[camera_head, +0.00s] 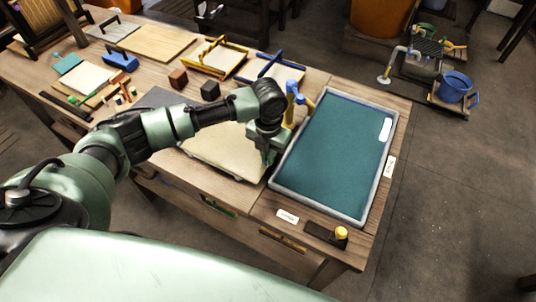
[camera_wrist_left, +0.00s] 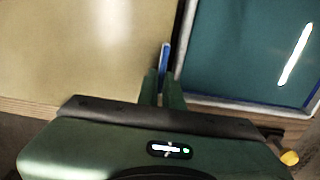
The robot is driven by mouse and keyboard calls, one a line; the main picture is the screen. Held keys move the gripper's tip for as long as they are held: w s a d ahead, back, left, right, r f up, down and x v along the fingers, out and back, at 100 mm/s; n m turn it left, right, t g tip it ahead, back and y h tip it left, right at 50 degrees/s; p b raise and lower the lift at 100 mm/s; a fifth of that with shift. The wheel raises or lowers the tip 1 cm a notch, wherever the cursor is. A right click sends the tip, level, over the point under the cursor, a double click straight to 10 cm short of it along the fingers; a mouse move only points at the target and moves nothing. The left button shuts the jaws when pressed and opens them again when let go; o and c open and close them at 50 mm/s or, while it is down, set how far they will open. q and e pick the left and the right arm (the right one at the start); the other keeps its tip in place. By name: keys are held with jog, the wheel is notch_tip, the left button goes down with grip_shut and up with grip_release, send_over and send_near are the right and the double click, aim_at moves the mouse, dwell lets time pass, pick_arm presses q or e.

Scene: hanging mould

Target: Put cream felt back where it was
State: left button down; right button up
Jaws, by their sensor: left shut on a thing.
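The cream felt (camera_head: 215,152) is a broad, pale sheet, lying roughly flat at the table's front, left of the teal vat. My left arm crosses over it and hides part of it. My left gripper (camera_head: 268,153) points down at the felt's right edge, beside the vat's left rim, and is shut on the felt. In the left wrist view the felt (camera_wrist_left: 70,55) fills the left side, and the closed fingers (camera_wrist_left: 163,82) meet its right edge. A thin blue strip (camera_wrist_left: 165,57) shows at the fingertips; I cannot tell what it is. My right gripper is not in view.
The grey-rimmed vat (camera_head: 386,180) with teal contents stands close right of the gripper. A blue and yellow fixture (camera_head: 293,92) rises behind the gripper. Dark blocks (camera_head: 210,90) and framed moulds (camera_head: 215,58) stand farther back. A yellow-knobbed item (camera_head: 340,233) sits near the front right corner.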

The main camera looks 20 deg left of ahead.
pick_arm(q)
jog(key=c, duration=1.6)
grip_release()
jog(key=shift+o, duration=0.2)
notch_tip(320, 180, up, 13)
jog(key=b, duration=0.1)
jog(key=shift+f+b, duration=0.15)
jog(key=shift+b, duration=0.25)
